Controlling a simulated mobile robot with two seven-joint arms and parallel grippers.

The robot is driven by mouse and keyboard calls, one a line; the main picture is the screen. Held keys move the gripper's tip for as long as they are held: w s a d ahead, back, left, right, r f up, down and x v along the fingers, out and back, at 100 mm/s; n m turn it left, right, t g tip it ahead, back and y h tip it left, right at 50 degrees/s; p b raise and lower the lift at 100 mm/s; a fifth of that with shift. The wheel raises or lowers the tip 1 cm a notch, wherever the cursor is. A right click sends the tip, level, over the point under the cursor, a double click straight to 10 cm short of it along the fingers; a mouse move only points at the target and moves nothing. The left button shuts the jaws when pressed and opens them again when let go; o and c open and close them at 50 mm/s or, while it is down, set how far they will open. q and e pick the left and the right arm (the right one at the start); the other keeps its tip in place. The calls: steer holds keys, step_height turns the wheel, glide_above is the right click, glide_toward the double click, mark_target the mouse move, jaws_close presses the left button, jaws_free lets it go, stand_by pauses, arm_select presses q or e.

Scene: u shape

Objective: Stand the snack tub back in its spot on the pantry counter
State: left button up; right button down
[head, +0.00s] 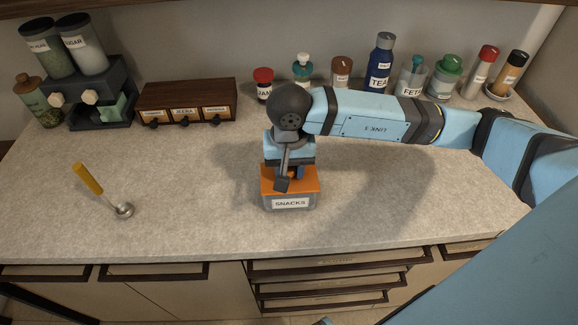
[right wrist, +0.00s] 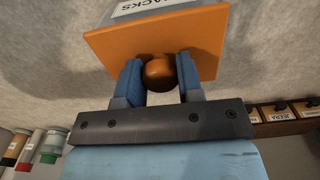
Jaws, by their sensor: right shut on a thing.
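The snack tub (head: 291,203) is a grey tub with an orange lid and a white SNACKS label. It is upright near the front middle of the counter (head: 200,215); I cannot tell whether it touches the surface. My right gripper (head: 290,177) comes down over it from above. In the right wrist view the two blue fingers (right wrist: 158,80) are shut on the round orange knob of the tub's lid (right wrist: 205,45). The arm hides part of the lid in the head view. My left gripper does not show.
Along the back stand a jam jar (head: 263,84), a blue tea bottle (head: 380,62), a feta jar (head: 411,78) and several other containers. A drawer box (head: 186,102) and a jar rack (head: 100,105) stand back left. A yellow-handled ladle (head: 105,192) lies left. The counter between is clear.

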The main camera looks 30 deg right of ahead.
steer(key=shift+f, duration=0.1)
steer(key=shift+f+b, duration=0.15)
steer(key=shift+b, duration=0.15)
steer(key=c, duration=0.8)
jaws_free()
steer(key=shift+r+p, duration=0.35)
steer(key=shift+r, duration=0.05)
step_height(320, 180, up, 12)
steer(key=shift+f+b, duration=0.2)
steer(key=shift+b, duration=0.5)
